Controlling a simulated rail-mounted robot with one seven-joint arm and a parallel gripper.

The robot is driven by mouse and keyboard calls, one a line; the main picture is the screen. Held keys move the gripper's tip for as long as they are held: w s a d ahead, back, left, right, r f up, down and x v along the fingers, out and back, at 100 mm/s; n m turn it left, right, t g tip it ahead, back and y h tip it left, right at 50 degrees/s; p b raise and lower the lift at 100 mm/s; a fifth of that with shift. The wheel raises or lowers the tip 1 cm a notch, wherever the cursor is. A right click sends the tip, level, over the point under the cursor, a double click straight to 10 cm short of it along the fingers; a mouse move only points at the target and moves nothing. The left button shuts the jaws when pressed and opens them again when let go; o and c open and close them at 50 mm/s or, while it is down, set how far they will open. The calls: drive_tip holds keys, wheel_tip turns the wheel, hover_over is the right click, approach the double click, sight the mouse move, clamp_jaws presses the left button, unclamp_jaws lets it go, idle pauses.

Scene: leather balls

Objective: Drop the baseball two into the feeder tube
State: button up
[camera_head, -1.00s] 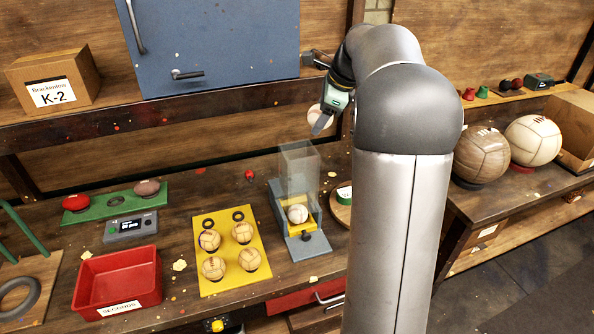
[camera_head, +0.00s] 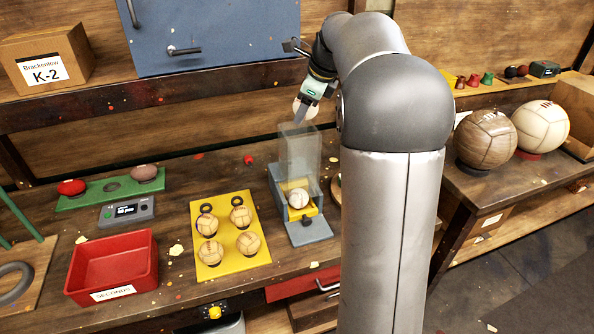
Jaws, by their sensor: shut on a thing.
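My gripper (camera_head: 303,112) is above the clear feeder tube (camera_head: 300,160), shut on a pale ball (camera_head: 311,108) that is partly hidden behind a finger. I take this to be the baseball two; no marking on it can be read. The ball appears over the tube's top opening, but I cannot tell whether they touch. The feeder tube stands upright on a grey base with a yellow part. Another baseball (camera_head: 298,198) sits at the foot of the tube.
A yellow board (camera_head: 228,262) holds several stitched balls to the left. A red bin (camera_head: 112,262) stands further left, and a green rack (camera_head: 110,190) with two balls lies behind it. Two large balls (camera_head: 487,140) stand on the right bench. A blue cabinet (camera_head: 215,35) hangs behind.

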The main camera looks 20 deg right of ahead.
drive_tip(key=o, duration=1.1)
drive_tip(key=v, duration=1.7)
drive_tip(key=shift+s+r, duration=0.2)
drive_tip(key=shift+r, duration=0.05)
drive_tip(key=s+a+f+n+g, duration=0.2)
drive_tip(key=s+a+f+n, duration=0.7)
drive_tip(key=a+f+n, duration=0.4)
drive_tip(key=s+a+f+n, duration=0.2)
drive_tip(key=s+f+n, duration=0.2)
drive_tip(key=s+f, duration=0.1)
drive_tip(key=s+a+f+n+g+h, duration=0.1)
drive_tip(key=s+a+f+n, duration=0.1)
drive_tip(key=s+f+n, duration=0.2)
drive_tip(key=s+a+f+n, duration=0.2)
drive_tip(key=s+f+n, duration=0.3)
drive_tip(key=s+f, duration=0.3)
drive_tip(key=shift+s+a+f+g+h, duration=0.1)
drive_tip(key=shift+a+f+g+h, duration=0.2)
drive_tip(key=shift+f+h, duration=0.1)
